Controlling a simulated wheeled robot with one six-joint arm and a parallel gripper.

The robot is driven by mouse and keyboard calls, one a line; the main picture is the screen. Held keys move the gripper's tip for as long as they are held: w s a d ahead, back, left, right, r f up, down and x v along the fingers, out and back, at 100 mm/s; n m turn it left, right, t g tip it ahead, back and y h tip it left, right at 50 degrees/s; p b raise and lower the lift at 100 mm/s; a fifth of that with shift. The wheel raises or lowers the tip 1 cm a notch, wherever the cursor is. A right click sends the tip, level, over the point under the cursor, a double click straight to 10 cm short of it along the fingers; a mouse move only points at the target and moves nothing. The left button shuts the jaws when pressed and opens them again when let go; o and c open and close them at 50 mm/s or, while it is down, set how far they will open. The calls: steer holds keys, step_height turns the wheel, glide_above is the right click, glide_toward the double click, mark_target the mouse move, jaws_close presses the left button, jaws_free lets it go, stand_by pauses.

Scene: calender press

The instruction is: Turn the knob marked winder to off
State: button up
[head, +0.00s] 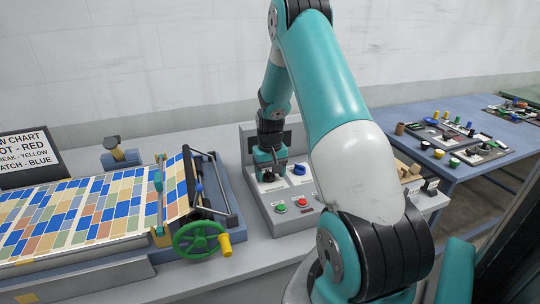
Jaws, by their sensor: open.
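The grey control box (248,150) stands on the bench in the middle of the head view. A blue knob (299,169) sits on its sloped panel, right of my gripper. My gripper (268,172) points down at the panel's upper left, its open jaws close over a dark knob there that they mostly hide. I cannot tell whether the jaws touch it. A green button (281,208) and a red button (302,203) are lower on the panel. The small labels are too small to read, so I cannot tell which knob is marked winder or how it is set.
Left of the box is the press with a patchwork sheet (85,215), a green handwheel (201,240) with a yellow handle, and a chart sign (30,157). A blue table (405,115) with trays of small parts stands at the right. My arm hides the box's right side.

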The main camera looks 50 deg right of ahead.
mark_target(270, 174)
step_height(270, 174, up, 17)
steer(key=b, duration=0.2)
steer(key=shift+b, duration=0.35)
steer(key=shift+f, duration=0.15)
